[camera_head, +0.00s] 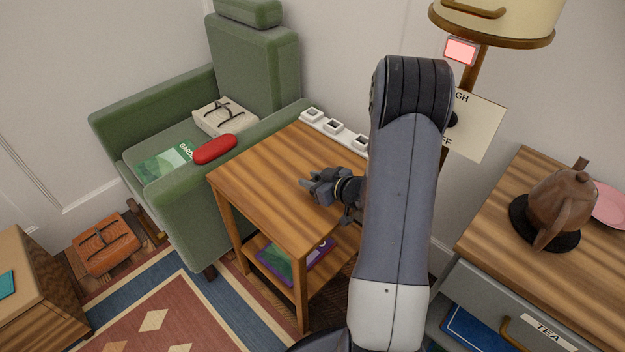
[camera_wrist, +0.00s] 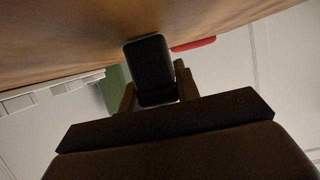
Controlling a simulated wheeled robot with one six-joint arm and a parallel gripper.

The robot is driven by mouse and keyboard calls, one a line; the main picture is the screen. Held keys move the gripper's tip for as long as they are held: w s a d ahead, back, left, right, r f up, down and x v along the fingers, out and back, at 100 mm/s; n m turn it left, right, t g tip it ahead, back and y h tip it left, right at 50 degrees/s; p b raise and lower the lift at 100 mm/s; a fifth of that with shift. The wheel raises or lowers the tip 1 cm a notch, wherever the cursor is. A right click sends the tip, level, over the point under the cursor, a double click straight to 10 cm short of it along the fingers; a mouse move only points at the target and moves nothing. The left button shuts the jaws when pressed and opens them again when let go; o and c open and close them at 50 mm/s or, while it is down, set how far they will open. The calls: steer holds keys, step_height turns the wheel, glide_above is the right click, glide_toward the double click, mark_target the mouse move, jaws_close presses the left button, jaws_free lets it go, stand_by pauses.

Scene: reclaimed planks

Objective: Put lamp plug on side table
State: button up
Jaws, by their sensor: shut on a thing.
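The wooden side table (camera_head: 262,172) stands in the middle of the head view, with a lower shelf. My gripper (camera_head: 318,188) is low over the right part of its top, reaching in from the right. In the wrist view my gripper (camera_wrist: 155,95) is shut on a dark block, which I take to be the lamp plug (camera_wrist: 149,60). The table top (camera_wrist: 60,40) fills the upper part of that view, close to the plug. I cannot tell whether the plug touches the wood. In the head view I cannot make the plug out from the fingers.
A white socket strip (camera_head: 334,127) lies along the table's back edge. A green armchair (camera_head: 255,55) with a red cushion-like object (camera_head: 215,149) stands left. A floor lamp (camera_head: 497,22) rises behind my arm. A teapot (camera_head: 562,200) stands on a cabinet at right. The table's left half is clear.

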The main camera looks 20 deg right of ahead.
steer(key=o, duration=1)
steer(key=shift+f, duration=0.1)
steer(key=shift+c, duration=0.2)
steer(key=shift+r, duration=0.2)
steer(key=p+v, duration=0.2)
steer(key=v, duration=1)
